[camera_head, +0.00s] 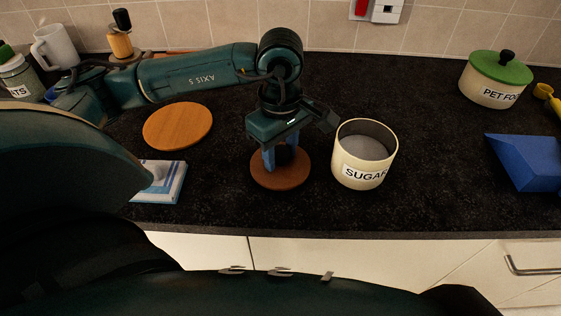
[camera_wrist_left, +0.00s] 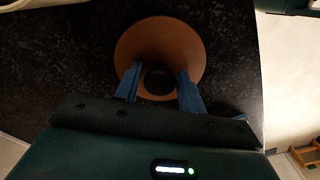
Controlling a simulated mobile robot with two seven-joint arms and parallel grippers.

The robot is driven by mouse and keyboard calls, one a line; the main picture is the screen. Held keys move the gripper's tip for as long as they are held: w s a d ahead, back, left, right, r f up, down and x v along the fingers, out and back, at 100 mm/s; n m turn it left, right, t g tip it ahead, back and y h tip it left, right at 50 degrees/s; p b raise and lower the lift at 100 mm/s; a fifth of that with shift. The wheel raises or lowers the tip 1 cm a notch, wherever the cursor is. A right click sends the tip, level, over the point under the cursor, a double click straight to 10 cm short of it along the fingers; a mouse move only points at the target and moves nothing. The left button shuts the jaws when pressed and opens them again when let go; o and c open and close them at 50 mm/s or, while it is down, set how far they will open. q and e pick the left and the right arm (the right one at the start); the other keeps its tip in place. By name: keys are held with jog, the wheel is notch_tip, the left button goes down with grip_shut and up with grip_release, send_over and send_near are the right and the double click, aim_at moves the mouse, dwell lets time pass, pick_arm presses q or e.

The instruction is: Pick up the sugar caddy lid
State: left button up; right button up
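The sugar caddy lid is a round brown-orange disc (camera_head: 268,181) with a black knob. It lies flat on the dark counter, just left of the open cream SUGAR caddy (camera_head: 365,154). My left gripper (camera_head: 282,160) points down over the lid, and its blue fingers stand on either side of the knob. In the left wrist view, the lid (camera_wrist_left: 160,38) lies below my left gripper (camera_wrist_left: 159,86). The black knob (camera_wrist_left: 158,78) sits between the fingers, with a small gap showing on each side. My right gripper is not in view.
A wooden disc (camera_head: 178,127) and a blue-and-white patterned item (camera_head: 161,182) lie to the left. A white mug (camera_head: 54,47) stands at the back left. A green-lidded PET FOOD caddy (camera_head: 495,82) and a blue scoop-like object (camera_head: 527,160) are at the right. The counter behind the sugar caddy is clear.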

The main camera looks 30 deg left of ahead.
pick_arm(q)
jog(key=c, duration=0.7)
jog(key=shift+o, duration=0.2)
